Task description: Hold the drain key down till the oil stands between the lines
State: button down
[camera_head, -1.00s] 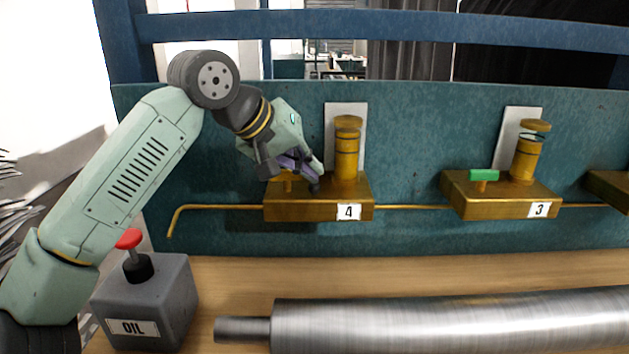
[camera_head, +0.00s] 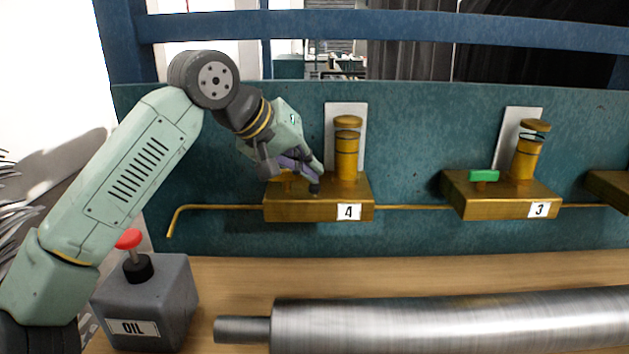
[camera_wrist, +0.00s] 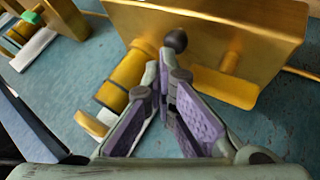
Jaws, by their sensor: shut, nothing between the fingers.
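Brass block 4 (camera_head: 290,210) is on the teal wall, with an amber sight glass (camera_head: 347,165) standing at its right; the glass also shows in the wrist view (camera_wrist: 125,72). Dark lines cross the glass; the exact oil level is too small to tell. My gripper (camera_head: 313,188) is shut and empty, its dark tip down at the block's top, left of the glass. In the wrist view my gripper (camera_wrist: 172,80) has a dark round end in front of the block. A brass T-shaped key (camera_wrist: 225,84) is beside the fingers, partly hidden by them in the head view.
Block 3 (camera_head: 470,207), with a green key (camera_head: 484,175) and its own glass (camera_head: 526,160), is to the right. A brass pipe (camera_head: 410,206) links the blocks. A grey oil can (camera_head: 170,300) with a red knob and a steel roll (camera_head: 450,320) lie below on the wooden bench.

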jog(key=shift+r+p, duration=0.6)
jog(key=shift+r, duration=0.3)
jog(key=shift+r, duration=0.1)
notch_tip(320, 180, up, 5)
jog(key=p, duration=0.3)
jog(key=shift+p, duration=0.35)
